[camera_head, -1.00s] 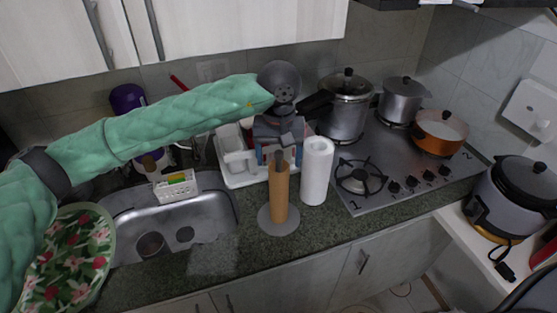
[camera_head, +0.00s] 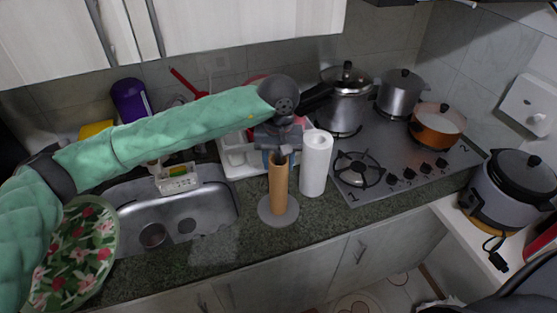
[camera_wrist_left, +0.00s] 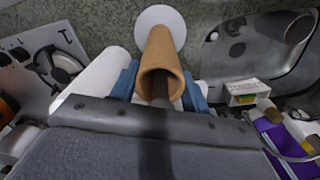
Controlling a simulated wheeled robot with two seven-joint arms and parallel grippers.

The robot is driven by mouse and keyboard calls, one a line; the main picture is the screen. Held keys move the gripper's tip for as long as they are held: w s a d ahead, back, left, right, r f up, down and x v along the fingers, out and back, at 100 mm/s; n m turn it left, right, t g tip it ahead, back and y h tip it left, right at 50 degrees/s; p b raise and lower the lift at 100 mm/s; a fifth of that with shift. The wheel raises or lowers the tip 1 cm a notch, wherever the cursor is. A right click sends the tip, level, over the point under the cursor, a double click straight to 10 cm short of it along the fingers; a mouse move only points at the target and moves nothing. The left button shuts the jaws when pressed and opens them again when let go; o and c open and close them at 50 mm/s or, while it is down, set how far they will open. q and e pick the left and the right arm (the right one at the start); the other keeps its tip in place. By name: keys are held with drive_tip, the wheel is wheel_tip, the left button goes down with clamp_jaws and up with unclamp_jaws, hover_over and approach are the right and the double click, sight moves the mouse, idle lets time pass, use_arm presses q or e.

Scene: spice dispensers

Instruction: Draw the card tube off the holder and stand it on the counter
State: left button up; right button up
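The brown card tube (camera_head: 279,185) stands upright on the round grey base (camera_head: 278,211) of its holder on the counter. In the left wrist view the tube (camera_wrist_left: 161,55) shows its open near end, with the holder's dark rod (camera_wrist_left: 160,88) inside. My left gripper (camera_head: 281,155) is above the tube's top, pointing down. Its blue fingers (camera_wrist_left: 160,88) stand on either side of the rim, very close to it; they look apart, and firm contact does not show. My right gripper is out of view.
A white paper roll (camera_head: 316,165) stands close to the right of the tube. A white dish rack (camera_head: 243,162) is behind. The sink (camera_head: 180,218) lies to the left, the stove (camera_head: 385,170) to the right. Bare counter (camera_head: 240,245) shows in front and to the left of the base.

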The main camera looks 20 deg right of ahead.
use_arm(q)
drive_tip(key=shift+o, duration=0.9)
drive_tip(key=c, duration=0.6)
drive_tip(key=shift+r, duration=0.15)
